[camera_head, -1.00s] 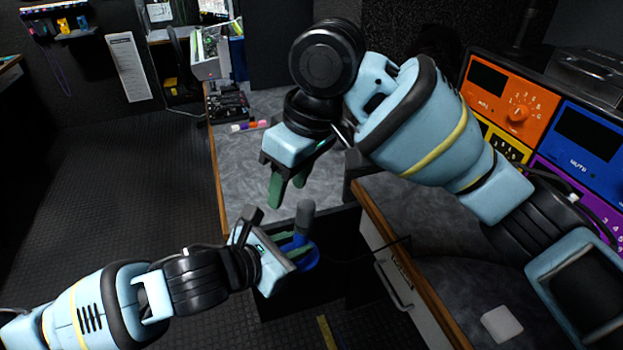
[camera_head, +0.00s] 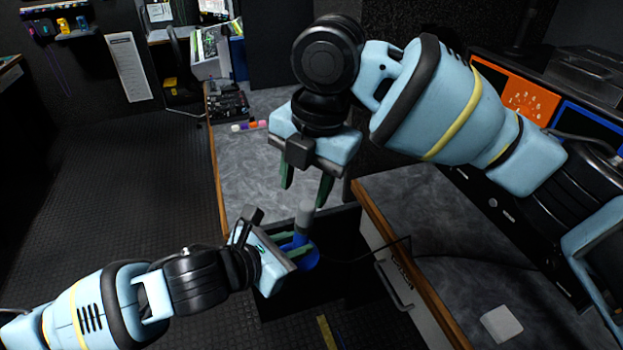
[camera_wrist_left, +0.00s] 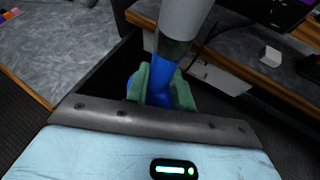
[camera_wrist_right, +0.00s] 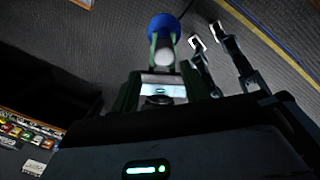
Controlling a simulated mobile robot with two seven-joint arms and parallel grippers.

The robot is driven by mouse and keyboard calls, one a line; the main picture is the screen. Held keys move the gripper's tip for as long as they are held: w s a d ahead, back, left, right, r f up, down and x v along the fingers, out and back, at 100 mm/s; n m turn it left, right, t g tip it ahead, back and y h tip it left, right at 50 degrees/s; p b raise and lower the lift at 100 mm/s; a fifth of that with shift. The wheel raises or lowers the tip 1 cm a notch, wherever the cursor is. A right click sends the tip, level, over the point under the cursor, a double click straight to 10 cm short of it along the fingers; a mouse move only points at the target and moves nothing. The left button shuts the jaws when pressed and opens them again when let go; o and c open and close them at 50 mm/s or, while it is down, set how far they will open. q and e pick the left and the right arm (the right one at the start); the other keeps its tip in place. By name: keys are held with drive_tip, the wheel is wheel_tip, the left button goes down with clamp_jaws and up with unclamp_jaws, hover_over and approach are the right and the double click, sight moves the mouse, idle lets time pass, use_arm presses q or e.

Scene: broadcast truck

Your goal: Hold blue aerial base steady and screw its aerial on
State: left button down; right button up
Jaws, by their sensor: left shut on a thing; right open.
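The blue aerial base (camera_head: 313,258) is upright between the green fingers of my left gripper (camera_head: 296,245), which is shut on it. The base also shows in the left wrist view (camera_wrist_left: 161,78) and in the right wrist view (camera_wrist_right: 163,22). The grey aerial (camera_head: 305,212) stands upright on top of the base; it shows as a thick grey cylinder (camera_wrist_left: 186,22) in the left wrist view. How far it is threaded cannot be seen. My right gripper (camera_head: 306,184) is open and points down just above the aerial, its fingers to either side of the aerial's line, apparently not touching it.
A grey worktop (camera_head: 260,165) lies behind, with small coloured items (camera_head: 250,126) on it. A wood-edged counter (camera_head: 400,275) is at right, with a white square (camera_head: 501,323) on it. A black cable (camera_head: 370,252) runs close to the base. Open floor (camera_head: 110,190) lies at left.

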sight(305, 217)
drive_tip(key=n, duration=0.2)
drive_tip(key=d+n, duration=0.1)
drive_tip(key=n, duration=0.2)
drive_tip(key=shift+w, duration=0.1)
drive_tip(key=shift+w+a+f, duration=0.1)
drive_tip(key=shift+a+f, duration=0.1)
drive_tip(key=shift+f, duration=1.15)
drive_tip(key=shift+s+a+f, duration=0.1)
drive_tip(key=shift+a+f, duration=0.05)
drive_tip(key=shift+f, duration=1.15)
drive_tip(key=shift+w+a+f, duration=0.1)
drive_tip(key=shift+a+f, duration=0.1)
drive_tip(key=shift+f, duration=1.15)
